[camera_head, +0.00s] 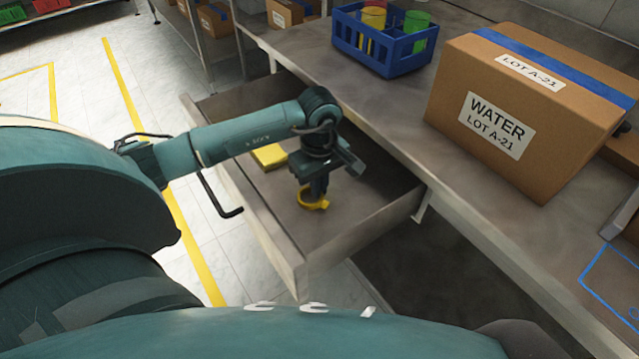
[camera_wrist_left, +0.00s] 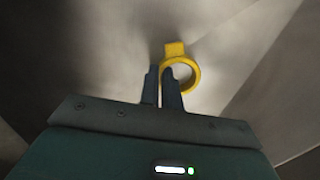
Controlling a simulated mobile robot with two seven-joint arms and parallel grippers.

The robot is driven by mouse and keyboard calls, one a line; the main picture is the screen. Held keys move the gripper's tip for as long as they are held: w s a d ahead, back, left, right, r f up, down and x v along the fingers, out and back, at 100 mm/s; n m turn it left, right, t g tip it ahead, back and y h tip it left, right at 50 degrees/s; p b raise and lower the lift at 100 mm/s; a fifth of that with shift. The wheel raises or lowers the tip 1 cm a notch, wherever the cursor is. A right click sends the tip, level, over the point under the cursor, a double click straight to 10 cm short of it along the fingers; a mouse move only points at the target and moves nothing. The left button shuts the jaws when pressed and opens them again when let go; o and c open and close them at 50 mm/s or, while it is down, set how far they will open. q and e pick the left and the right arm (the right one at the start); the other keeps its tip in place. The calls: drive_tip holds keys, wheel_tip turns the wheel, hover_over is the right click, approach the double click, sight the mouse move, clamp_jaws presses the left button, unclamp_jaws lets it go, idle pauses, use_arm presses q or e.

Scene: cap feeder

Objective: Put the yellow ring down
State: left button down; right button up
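The yellow ring (camera_head: 313,204), with a small tab on its rim, is low over or on the floor of the open drawer (camera_head: 345,222); I cannot tell whether it touches. My left gripper (camera_head: 316,190) points down into the drawer right above it. In the left wrist view the two dark fingers (camera_wrist_left: 163,72) are close together at the left side of the ring (camera_wrist_left: 194,78). One finger overlaps its opening and the ring's wall appears pinched between them. My right gripper is not in view.
A yellow block (camera_head: 269,156) lies in the drawer behind my left gripper. On the counter stand a blue crate (camera_head: 388,58) with coloured cups and a cardboard box (camera_head: 540,105) marked WATER. The drawer's front part is clear.

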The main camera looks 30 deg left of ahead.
use_arm(q)
drive_tip(key=shift+f, duration=0.15)
drive_tip(key=c, duration=1.6)
unclamp_jaws()
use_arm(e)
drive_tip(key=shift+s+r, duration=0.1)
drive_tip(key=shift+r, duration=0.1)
use_arm(q)
drive_tip(key=shift+r, duration=0.25)
drive_tip(key=shift+w+r, duration=0.1)
drive_tip(key=shift+r, duration=0.25)
wheel_tip(320, 180, up, 11)
drive_tip(key=shift+r+p, duration=0.15)
drive_tip(key=shift+p, duration=0.3)
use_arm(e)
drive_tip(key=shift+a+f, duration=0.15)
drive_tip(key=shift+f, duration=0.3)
